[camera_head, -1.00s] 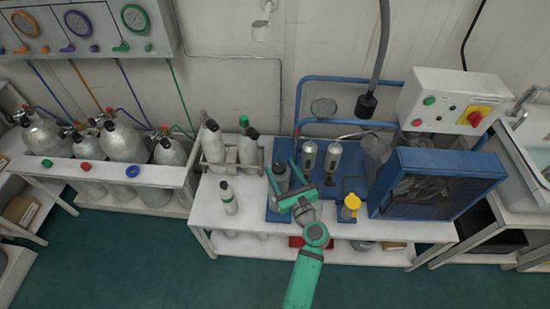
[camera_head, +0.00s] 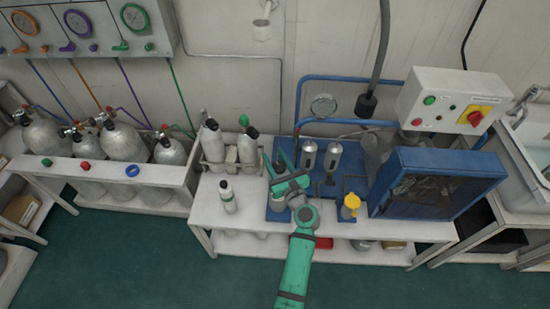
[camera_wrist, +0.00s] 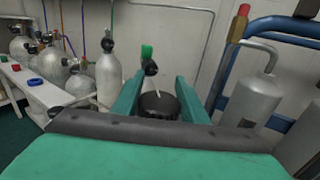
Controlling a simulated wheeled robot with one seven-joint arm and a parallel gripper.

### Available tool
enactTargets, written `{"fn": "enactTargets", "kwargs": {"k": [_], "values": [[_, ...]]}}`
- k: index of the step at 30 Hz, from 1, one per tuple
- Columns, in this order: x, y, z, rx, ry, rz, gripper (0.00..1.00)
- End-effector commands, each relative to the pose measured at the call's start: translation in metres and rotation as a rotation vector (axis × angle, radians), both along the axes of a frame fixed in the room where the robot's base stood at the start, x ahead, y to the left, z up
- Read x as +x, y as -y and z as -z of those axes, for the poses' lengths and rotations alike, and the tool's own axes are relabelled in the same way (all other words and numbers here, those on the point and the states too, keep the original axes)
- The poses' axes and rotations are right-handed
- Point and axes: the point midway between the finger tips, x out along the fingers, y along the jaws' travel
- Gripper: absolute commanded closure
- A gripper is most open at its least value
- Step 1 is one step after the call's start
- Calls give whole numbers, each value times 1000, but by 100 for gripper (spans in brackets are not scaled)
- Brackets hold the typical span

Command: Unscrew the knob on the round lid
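A dark, round-topped lid (camera_wrist: 160,104) stands between my gripper's fingers in the wrist view, with a gap visible on each side. A thin pale bar shows near its upper edge; I cannot clearly make out a knob. In the head view my arm and gripper hide most of the lid and its housing, at the left end of the blue base. My gripper (camera_head: 275,160) is open around that spot, and its two green fingers also show apart in the wrist view (camera_wrist: 160,80). I cannot see any finger touching the lid.
Two grey canisters (camera_head: 309,156) stand close right of my gripper on the blue base (camera_head: 275,214). Upright cylinders (camera_head: 247,150) stand behind left, and a small bottle (camera_head: 228,197) at left. A yellow-topped part (camera_head: 351,202) and a blue radiator unit (camera_head: 430,185) are at right.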

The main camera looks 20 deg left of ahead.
Motion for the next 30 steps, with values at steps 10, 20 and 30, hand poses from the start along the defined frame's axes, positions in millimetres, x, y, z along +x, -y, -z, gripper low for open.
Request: {"fn": "enactTargets", "kwargs": {"k": [10,20,30], "values": [[-1,-1,0,0,0,-62,83],[-6,-5,-1,1,1,-300,83],[-16,-8,-1,1,0,-583,83]]}}
